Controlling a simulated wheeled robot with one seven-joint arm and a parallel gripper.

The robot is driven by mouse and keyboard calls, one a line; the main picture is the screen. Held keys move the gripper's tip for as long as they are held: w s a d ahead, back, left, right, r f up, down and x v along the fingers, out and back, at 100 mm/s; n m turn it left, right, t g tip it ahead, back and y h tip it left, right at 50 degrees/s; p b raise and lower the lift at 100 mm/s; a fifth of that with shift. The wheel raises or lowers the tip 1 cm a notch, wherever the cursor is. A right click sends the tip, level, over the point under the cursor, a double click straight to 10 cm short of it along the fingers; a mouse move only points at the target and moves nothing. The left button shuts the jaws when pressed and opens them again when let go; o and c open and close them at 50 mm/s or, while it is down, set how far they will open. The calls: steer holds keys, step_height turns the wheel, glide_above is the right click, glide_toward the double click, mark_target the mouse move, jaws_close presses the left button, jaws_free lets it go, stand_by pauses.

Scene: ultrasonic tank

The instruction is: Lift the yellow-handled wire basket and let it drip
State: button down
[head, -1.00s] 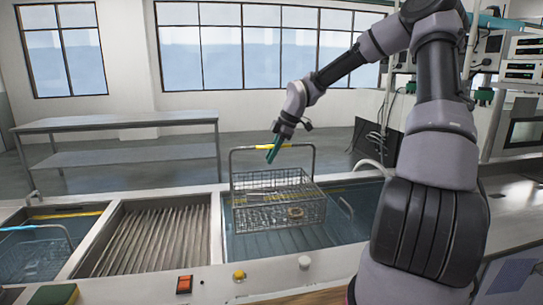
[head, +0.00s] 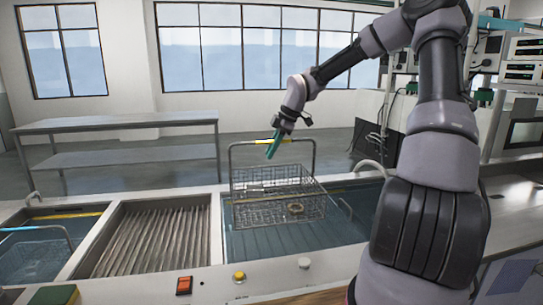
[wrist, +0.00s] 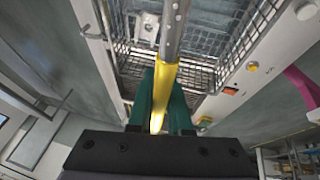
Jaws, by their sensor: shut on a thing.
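The wire basket (head: 255,208) hangs from its tall handle above the water of the right-hand tank (head: 345,222). A ring-shaped part (head: 295,208) and other small parts lie inside it. The handle's yellow grip (head: 265,142) is between the green fingers of my gripper (head: 272,149), which is shut on it. In the wrist view the yellow grip (wrist: 163,85) runs between the two green fingers (wrist: 160,105), with the basket mesh (wrist: 200,75) below. The basket looks about level. I cannot make out any drips.
A ribbed draining section (head: 150,237) lies left of the tank. Farther left is another tank holding a blue-handled basket (head: 35,255). A red switch (head: 184,285) and a yellow button (head: 239,276) sit on the front ledge. A grey bench (head: 120,123) stands behind.

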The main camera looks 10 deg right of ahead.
steer(key=shift+r, duration=2.6)
